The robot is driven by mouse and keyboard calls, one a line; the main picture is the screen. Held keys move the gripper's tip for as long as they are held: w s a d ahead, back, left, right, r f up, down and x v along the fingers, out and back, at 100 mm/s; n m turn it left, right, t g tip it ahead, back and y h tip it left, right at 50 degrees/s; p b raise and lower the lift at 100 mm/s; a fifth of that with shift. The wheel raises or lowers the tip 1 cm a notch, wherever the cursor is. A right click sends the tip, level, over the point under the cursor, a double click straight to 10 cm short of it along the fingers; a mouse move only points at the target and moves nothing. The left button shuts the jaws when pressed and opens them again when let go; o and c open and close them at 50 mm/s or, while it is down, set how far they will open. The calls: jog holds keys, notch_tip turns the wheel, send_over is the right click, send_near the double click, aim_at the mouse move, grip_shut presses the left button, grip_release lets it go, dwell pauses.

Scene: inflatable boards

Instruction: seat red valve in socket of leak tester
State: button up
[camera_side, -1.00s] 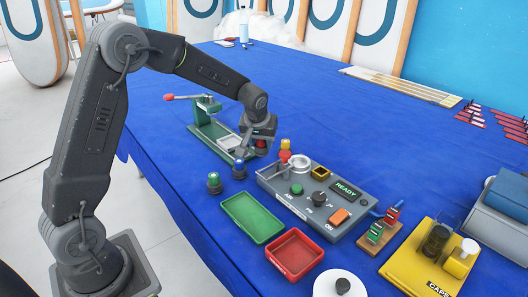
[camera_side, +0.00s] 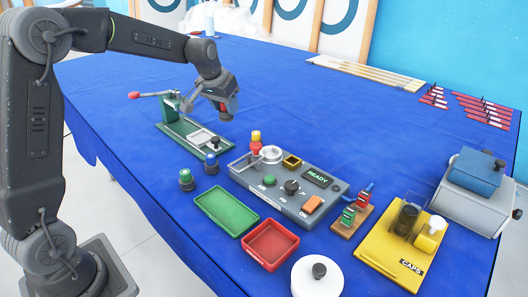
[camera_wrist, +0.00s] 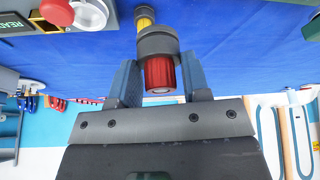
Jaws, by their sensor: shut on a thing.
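My gripper (camera_side: 226,104) is shut on the red valve (camera_wrist: 159,74), which has a ribbed red part and a dark grey collar. In the side view the red valve (camera_side: 227,115) hangs above the blue table, behind and left of the leak tester. The leak tester (camera_side: 252,178) is a grey box with a READY display, green and black knobs and an orange switch. A pale round ring (camera_side: 271,154) on its back part looks like the socket. The valve is apart from it. In the wrist view the fingers flank the valve.
A green fixture (camera_side: 168,125) with a red-tipped lever stands left of the tester. A yellow-topped valve (camera_side: 256,138) is beside the ring. Green (camera_side: 199,200) and red (camera_side: 248,250) trays lie nearer.

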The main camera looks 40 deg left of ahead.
jog(key=shift+m, duration=0.3)
jog(key=w+d+f, duration=0.2)
jog(key=d, duration=0.1)
jog(key=w+d+f, duration=0.2)
jog(key=d, duration=0.2)
jog(key=w+d+f, duration=0.2)
jog(key=d, duration=0.2)
jog(key=shift+w+f, duration=0.3)
jog(key=shift+f, duration=2)
jog(key=shift+f, duration=0.15)
jog(key=o, duration=0.9)
jog(key=shift+o, duration=0.2)
